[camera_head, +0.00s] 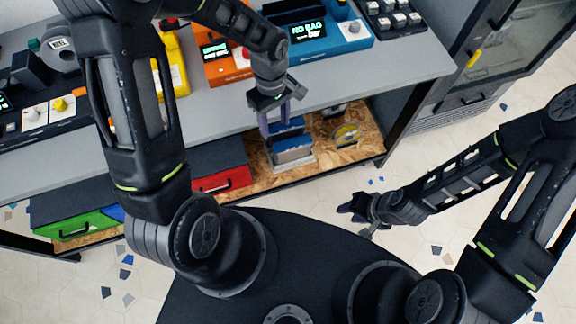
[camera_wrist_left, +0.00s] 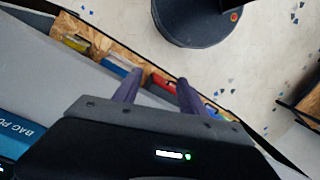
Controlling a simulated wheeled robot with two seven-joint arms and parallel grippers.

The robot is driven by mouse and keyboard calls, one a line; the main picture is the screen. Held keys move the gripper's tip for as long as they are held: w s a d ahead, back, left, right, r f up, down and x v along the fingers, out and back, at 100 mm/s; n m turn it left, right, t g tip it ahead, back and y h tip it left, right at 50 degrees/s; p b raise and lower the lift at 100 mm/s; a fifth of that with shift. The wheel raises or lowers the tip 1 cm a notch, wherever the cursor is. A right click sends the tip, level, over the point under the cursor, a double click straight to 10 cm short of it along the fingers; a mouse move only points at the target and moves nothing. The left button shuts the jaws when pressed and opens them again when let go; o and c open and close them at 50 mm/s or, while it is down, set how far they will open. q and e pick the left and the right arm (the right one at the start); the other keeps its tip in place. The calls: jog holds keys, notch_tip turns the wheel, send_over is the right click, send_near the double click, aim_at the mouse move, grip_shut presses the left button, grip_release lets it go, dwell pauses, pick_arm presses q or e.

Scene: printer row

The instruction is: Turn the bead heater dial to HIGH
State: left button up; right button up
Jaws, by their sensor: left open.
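No dial that I can read as the bead heater's is clear in these views. A black unit (camera_head: 45,120) at the far left of the grey bench carries a white knob (camera_head: 31,113) and a yellow knob (camera_head: 60,105); its label is too small to read. A blue unit (camera_head: 325,38) with a "NO BAG" screen has a pale dial (camera_head: 354,27) at its right. My left gripper (camera_head: 275,121) is open and empty above the bench's front edge, pointing down; its purple fingers show apart in the left wrist view (camera_wrist_left: 158,76). My right gripper (camera_head: 355,208) is low over the floor, its fingers unclear.
An orange unit (camera_head: 222,62) with a green-lit screen and a yellow object (camera_head: 172,66) stand on the bench (camera_head: 400,70). The wooden shelf below holds a red box (camera_head: 221,180), a green box (camera_head: 75,227) and a spool (camera_head: 347,134). A glass-doored cabinet (camera_head: 520,45) stands right.

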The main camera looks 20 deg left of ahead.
pick_arm(q)
jog(key=s+d+f+m+h+b, duration=0.1)
jog(key=d+f+m+b, duration=0.1)
jog(key=f, duration=0.4)
jog(key=s+d+f+m+h+b, duration=0.1)
jog(key=s+d+f+b, duration=0.1)
jog(key=f, duration=0.4)
jog(key=shift+s+d+f+m+b, duration=0.2)
jog(key=shift+d+m+b, duration=0.2)
jog(key=shift+d+b, duration=0.55)
jog(key=shift+r, duration=0.1)
